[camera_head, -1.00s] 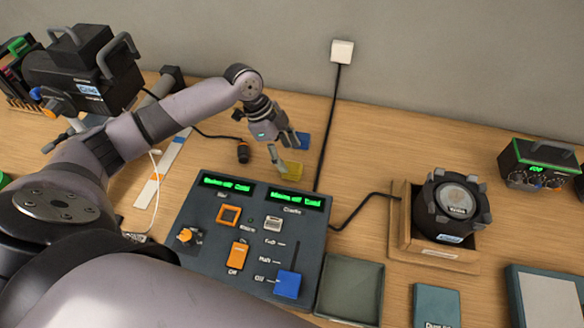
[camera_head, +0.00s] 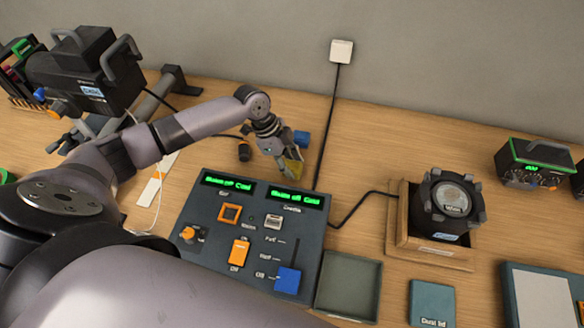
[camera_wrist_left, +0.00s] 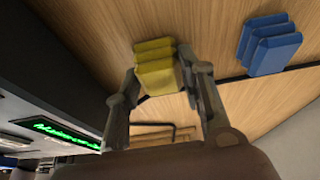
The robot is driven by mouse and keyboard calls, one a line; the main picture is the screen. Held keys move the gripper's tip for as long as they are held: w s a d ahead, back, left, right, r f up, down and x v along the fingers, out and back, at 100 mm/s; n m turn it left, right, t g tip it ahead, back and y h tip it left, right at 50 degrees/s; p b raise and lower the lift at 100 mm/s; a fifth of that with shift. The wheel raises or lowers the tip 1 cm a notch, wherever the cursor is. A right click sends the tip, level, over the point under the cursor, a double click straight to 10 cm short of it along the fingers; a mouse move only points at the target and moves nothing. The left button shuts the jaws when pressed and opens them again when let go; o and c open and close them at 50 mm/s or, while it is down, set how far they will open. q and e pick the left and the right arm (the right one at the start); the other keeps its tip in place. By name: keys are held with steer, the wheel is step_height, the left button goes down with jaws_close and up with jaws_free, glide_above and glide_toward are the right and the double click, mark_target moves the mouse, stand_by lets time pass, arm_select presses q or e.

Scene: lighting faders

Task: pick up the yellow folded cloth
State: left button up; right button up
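The yellow folded cloth (camera_head: 294,160) is at the back of the wooden table, behind the control panel. In the left wrist view the yellow cloth (camera_wrist_left: 155,68) fills the gap between the two fingertips. My left gripper (camera_head: 291,166) reaches down to it from behind the panel. In the left wrist view my left gripper (camera_wrist_left: 158,75) has one finger against each side of the cloth and looks shut on it. Whether the cloth is off the table I cannot tell. My right gripper is not in view.
A blue folded cloth (camera_head: 301,139) lies just behind the yellow one; it also shows in the left wrist view (camera_wrist_left: 268,47). The control panel (camera_head: 212,222) is in front, with a black cable (camera_head: 327,130) to the right. An empty grey-green tray (camera_head: 349,286) lies beside the panel.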

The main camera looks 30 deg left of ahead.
mark_target(290, 165)
arm_select(q)
steer(key=c, duration=0.5)
steer(key=shift+r, duration=0.1)
steer(key=shift+c, duration=0.2)
step_height(290, 165, up, 20)
steer(key=b, duration=0.3)
steer(key=o, duration=0.5)
steer(key=shift+c, duration=0.2)
steer(key=c, duration=0.4)
